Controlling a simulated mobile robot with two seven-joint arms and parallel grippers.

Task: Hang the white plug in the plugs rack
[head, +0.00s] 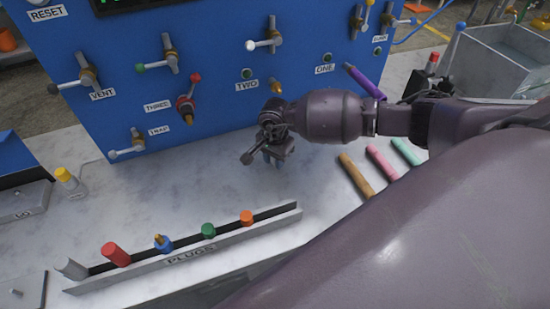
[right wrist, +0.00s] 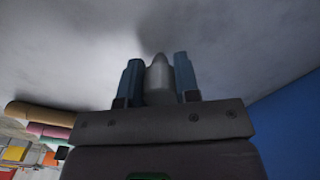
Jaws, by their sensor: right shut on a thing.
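My right gripper (head: 278,158) is low over the white bench in the head view, behind the right end of the plugs rack (head: 250,232). In the right wrist view its two bluish fingers (right wrist: 158,82) are shut on the white plug (right wrist: 159,80), a pale, tapered piece between them. In the head view the gripper hides most of the plug. The rack is a long grey channel labelled PLUGS. A pale grey cylinder (head: 71,269), a red plug (head: 116,255), a blue plug (head: 163,244), a green plug (head: 208,231) and an orange plug (head: 246,218) stand along it. My left gripper is out of view.
A blue panel (head: 220,90) with several valves rises behind the gripper. Brown (head: 355,177), pink (head: 381,162) and green (head: 406,152) sticks lie to the right. A yellow-capped piece (head: 66,179) stands at the left. The bench between gripper and rack is clear.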

